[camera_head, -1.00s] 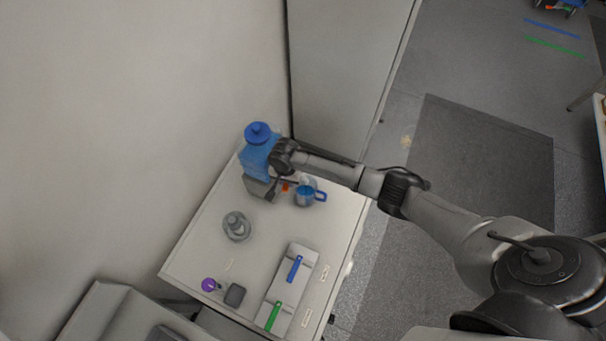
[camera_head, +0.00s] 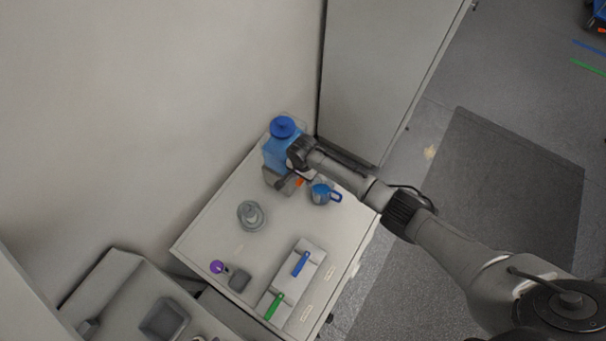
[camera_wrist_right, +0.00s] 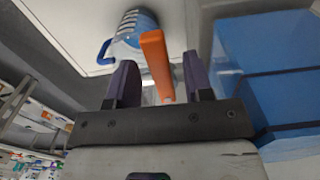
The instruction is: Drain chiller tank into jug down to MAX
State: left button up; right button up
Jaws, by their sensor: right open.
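The chiller tank (camera_head: 279,153) is a blue, see-through box with a round blue cap, at the table's far corner by the wall. It fills the right of the right wrist view (camera_wrist_right: 265,85). An orange tap lever (camera_wrist_right: 156,62) stands between the two dark fingers of my right gripper (camera_wrist_right: 161,78), which is open with gaps showing beside the lever. In the head view only a bit of orange (camera_head: 299,182) shows. The clear jug (camera_head: 321,194) with a blue handle stands just right of the tap; it also shows in the right wrist view (camera_wrist_right: 133,35). The liquid level and MAX mark cannot be read.
A grey round fitting (camera_head: 250,215) stands mid-table. Nearer lie a purple round item (camera_head: 217,267), a grey block (camera_head: 239,281), and a white tray (camera_head: 287,289) with blue and green handled tools. A tall cabinet (camera_head: 375,75) stands behind.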

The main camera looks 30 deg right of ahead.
jog(key=shift+r, duration=0.25)
notch_tip(320, 180, up, 13)
jog(key=shift+r, duration=0.15)
dwell(0.4)
dwell(0.5)
